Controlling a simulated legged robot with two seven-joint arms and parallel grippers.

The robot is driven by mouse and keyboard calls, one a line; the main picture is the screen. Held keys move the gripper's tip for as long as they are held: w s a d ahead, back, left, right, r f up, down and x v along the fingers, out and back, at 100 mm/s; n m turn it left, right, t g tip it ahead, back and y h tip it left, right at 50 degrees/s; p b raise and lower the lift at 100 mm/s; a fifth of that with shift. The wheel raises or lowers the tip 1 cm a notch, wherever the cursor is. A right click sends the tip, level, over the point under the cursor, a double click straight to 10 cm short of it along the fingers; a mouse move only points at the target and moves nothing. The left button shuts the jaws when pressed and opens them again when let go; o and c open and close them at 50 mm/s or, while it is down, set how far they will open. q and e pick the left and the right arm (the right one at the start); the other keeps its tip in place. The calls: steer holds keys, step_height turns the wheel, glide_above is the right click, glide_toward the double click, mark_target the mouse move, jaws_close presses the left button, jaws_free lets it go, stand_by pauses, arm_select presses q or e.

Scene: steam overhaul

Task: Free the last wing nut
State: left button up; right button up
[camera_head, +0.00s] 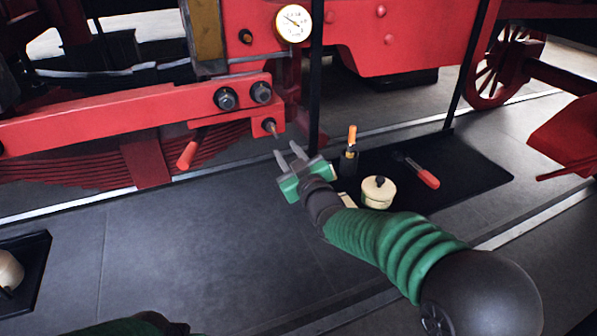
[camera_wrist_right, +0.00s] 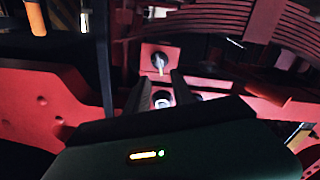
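A small grey fastener (camera_head: 269,126) on a threaded stud sticks out of a red block at the end of the red bar; I take it to be the wing nut, but its wings are not clear. In the right wrist view the fastener (camera_wrist_right: 160,62) has a pale tip and sits just beyond the fingertips. My right gripper (camera_head: 288,152) is open, with its two grey fingers apart and empty. It is slightly below and right of the stud, and I see no contact. The gripper also shows in the right wrist view (camera_wrist_right: 163,86). My left gripper is out of view.
Two large dark nuts (camera_head: 226,98) sit above on the red bar (camera_head: 110,122). A red handle (camera_head: 188,153) hangs to the left. A black mat (camera_head: 470,172) on the right holds a pale lidded pot (camera_head: 377,192), an orange-handled tool (camera_head: 351,137) in a holder and a red-handled tool (camera_head: 428,178).

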steer(key=v, duration=0.7)
steer(key=shift+s, duration=0.3)
steer(key=shift+d, duration=0.1)
steer(key=s+d+f+m+g+h+p, duration=0.45)
steer(key=s+d+f+g, duration=0.2)
steer(key=d+f, duration=0.2)
steer(key=s+d+f+m+g+p, duration=0.1)
steer(key=s+d+f+g+p, duration=0.1)
steer(key=s, duration=0.8)
steer(key=s+d+f+m+g+h+p, duration=0.1)
steer(key=s+d+f+m+g+p, duration=0.1)
steer(key=s+f+g, duration=0.4)
steer(key=s+d+f, duration=0.1)
steer(key=s, duration=0.4)
steer(key=shift+d+f, duration=0.15)
steer(key=shift+d, duration=0.25)
steer(key=shift+w, duration=0.1)
